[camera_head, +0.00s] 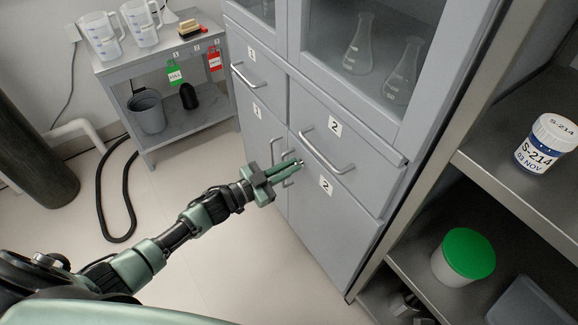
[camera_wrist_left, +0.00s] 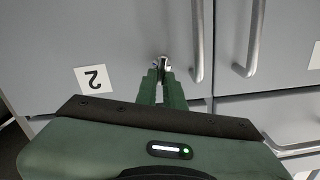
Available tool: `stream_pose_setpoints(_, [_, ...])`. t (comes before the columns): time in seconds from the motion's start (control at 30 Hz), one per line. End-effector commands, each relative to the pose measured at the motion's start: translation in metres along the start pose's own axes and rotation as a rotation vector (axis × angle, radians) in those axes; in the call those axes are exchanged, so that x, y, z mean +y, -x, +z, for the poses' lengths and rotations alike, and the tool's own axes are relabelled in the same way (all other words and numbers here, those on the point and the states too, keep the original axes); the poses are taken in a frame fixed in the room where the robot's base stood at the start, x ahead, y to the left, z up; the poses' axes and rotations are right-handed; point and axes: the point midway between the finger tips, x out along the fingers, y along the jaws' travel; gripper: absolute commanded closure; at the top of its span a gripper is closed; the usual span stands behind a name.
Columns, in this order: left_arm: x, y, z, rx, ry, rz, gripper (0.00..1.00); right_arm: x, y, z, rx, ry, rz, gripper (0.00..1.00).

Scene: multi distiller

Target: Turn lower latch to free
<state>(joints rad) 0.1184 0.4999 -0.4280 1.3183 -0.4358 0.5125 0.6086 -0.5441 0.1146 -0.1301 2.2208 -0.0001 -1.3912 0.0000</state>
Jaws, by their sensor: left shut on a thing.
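The lower latch (camera_wrist_left: 162,64) is a small metal piece on the lower cabinet door, seen in the left wrist view. My left gripper (camera_wrist_left: 162,76) has its green fingers closed together on it. In the head view the left gripper (camera_head: 295,165) reaches the lower door marked 2 (camera_head: 327,205), near the door's inner edge. The fingers largely hide the latch there, so its exact angle is hard to tell. The right gripper is not in view.
Vertical door handles (camera_wrist_left: 197,42) and (camera_wrist_left: 254,40) stand close beside the fingers. A drawer handle (camera_head: 325,152) is just above. A shelf (camera_head: 480,160) with a jar (camera_head: 545,143) and a green-lidded tub (camera_head: 463,257) is at right.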

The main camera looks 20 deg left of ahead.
Motion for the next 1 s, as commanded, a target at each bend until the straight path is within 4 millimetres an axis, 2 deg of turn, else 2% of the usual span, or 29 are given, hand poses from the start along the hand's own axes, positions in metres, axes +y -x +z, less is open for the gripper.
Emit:
stream_pose_setpoints(0.33, [0.004,-0.001,0.001,0.001,-0.33,-0.001,1.0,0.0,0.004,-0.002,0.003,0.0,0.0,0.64])
stream_pose_setpoints(0.87, [0.01,0.0,0.005,0.002,-0.834,-0.001,1.0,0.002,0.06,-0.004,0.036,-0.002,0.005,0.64])
stream_pose_setpoints(1.0, [0.011,0.0,0.006,0.002,-0.959,-0.001,1.0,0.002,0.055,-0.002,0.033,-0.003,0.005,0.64])
